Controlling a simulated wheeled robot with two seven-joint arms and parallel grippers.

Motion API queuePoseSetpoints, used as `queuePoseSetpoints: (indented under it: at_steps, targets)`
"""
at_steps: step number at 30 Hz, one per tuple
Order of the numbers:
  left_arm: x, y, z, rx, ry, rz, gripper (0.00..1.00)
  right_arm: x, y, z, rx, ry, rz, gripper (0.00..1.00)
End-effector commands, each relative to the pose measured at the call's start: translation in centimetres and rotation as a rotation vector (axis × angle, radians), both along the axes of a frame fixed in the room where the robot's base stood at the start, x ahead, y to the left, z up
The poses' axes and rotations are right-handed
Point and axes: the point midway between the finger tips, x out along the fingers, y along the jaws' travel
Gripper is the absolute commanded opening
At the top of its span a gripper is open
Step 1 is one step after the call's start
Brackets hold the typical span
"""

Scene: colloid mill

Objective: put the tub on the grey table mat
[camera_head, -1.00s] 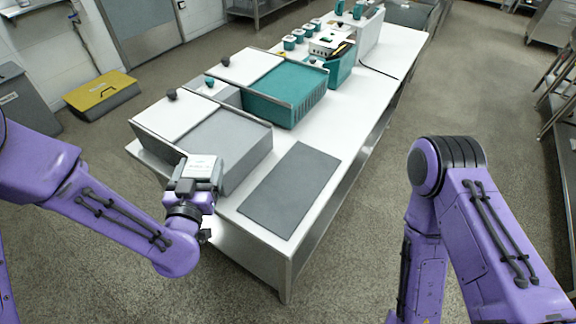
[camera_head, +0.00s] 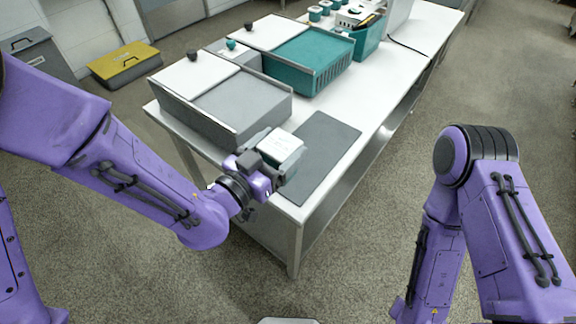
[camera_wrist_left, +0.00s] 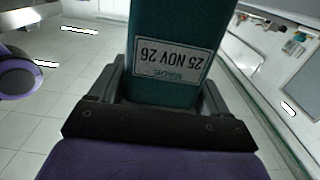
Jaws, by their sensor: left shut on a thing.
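The tub (camera_head: 286,144) is teal with a white lid. My left gripper (camera_head: 262,162) is shut on it. In the head view the tub overlaps the left edge of the grey table mat (camera_head: 325,145), and I cannot tell how high it is above the table. The left wrist view shows the tub (camera_wrist_left: 180,25) between the two fingers of my left gripper (camera_wrist_left: 160,90), with a white label reading 25 NOV 26. The mat lies flat near the table's front end, and its visible part is bare. My right gripper is out of view.
A grey bin with a white lid (camera_head: 184,75) stands on the white table just behind the left gripper. A teal bin (camera_head: 315,62) stands farther back. A teal caddy (camera_head: 368,38) and small tubs (camera_head: 315,13) are at the far end. A yellow-lidded box (camera_head: 123,62) is on the floor.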

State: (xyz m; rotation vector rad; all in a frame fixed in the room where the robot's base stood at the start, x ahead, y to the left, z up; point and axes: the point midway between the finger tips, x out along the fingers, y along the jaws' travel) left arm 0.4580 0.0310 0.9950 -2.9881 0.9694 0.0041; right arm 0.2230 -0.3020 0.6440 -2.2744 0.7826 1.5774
Motion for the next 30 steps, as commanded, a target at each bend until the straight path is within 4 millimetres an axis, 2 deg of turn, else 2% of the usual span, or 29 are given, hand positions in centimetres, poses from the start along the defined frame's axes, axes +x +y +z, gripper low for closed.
queuePoseSetpoints:
  at_steps: [1,3,5,7,15,20,24,30]
  targets:
    - [0.4,0.0,-0.9,-0.004,-0.005,0.002,0.29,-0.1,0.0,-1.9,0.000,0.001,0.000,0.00]
    - [0.8,-0.1,-1.1,-0.004,-0.002,0.002,0.29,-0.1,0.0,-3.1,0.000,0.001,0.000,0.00]
    - [2.0,-0.3,-0.7,-0.002,0.005,0.002,0.29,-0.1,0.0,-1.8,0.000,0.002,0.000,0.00]
    - [3.4,-0.5,-1.3,-0.001,0.005,0.002,0.29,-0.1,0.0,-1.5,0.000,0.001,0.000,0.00]
    - [6.7,-1.1,-5.9,0.000,0.006,0.001,0.29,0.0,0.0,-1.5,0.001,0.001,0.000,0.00]
    - [8.0,-1.3,-7.5,0.000,0.005,-0.001,0.29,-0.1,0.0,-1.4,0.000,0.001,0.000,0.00]
    - [7.9,-1.3,-9.9,0.001,0.006,-0.001,0.29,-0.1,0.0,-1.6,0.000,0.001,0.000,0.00]
    - [7.9,-1.3,-10.3,-0.001,0.002,0.000,0.29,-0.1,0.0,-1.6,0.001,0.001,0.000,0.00]
